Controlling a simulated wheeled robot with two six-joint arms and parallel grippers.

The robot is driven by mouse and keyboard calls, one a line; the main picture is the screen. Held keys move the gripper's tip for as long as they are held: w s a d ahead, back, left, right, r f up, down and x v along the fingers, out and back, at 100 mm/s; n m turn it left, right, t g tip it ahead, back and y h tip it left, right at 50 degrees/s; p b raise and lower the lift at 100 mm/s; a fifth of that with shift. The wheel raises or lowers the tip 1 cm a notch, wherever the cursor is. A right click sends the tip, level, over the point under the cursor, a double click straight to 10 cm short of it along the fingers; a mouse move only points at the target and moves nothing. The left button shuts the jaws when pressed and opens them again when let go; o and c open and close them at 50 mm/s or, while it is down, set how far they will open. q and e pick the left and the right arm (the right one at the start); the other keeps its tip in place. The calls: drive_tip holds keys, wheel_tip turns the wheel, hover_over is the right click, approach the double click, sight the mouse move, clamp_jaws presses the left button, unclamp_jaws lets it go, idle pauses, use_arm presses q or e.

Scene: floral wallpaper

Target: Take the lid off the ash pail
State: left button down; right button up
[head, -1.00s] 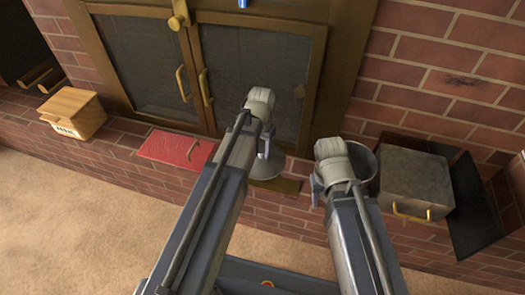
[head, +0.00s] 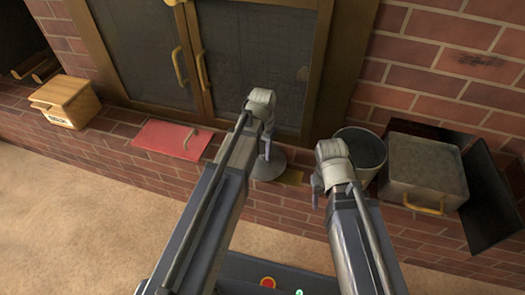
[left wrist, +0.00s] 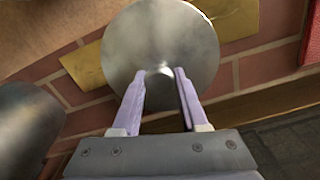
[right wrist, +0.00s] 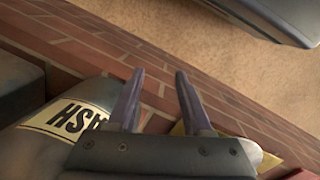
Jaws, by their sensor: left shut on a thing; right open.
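The lid (head: 268,168) is a round grey metal disc with a small knob. My left gripper (head: 266,152) is shut on the knob; the left wrist view shows its fingers on both sides of the knob, with the lid (left wrist: 160,35) beyond. The lid is apart from the pail, to its left. The ash pail (head: 365,148) is grey and stands uncovered on the brick hearth, partly hidden by my right arm. Its "ASH" label shows on the pail (right wrist: 65,145) in the right wrist view. My right gripper (head: 317,188) is open and empty, beside the pail.
A grey box with a brass handle (head: 425,170) and a dark panel (head: 492,200) are right of the pail. A brass-coloured plate (head: 292,177) lies by the lid. A red panel (head: 170,138) and a wooden box (head: 65,103) are further left. Fireplace doors (head: 250,60) stand behind.

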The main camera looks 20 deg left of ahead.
use_arm(q)
drive_tip(key=shift+f+b, duration=0.55)
drive_tip(key=shift+f, duration=0.05)
idle(0.4)
unclamp_jaws()
idle(0.5)
wheel_tip(320, 180, up, 8)
drive_tip(key=p, duration=0.8)
drive_tip(key=s+d+y, duration=0.1)
drive_tip(key=s+d, duration=0.9)
drive_tip(key=s, duration=0.4)
wheel_tip(320, 180, up, 38)
drive_tip(key=p, duration=3.8)
drive_tip(key=shift+s+d+r, duration=0.15)
drive_tip(key=shift+s+d, duration=0.05)
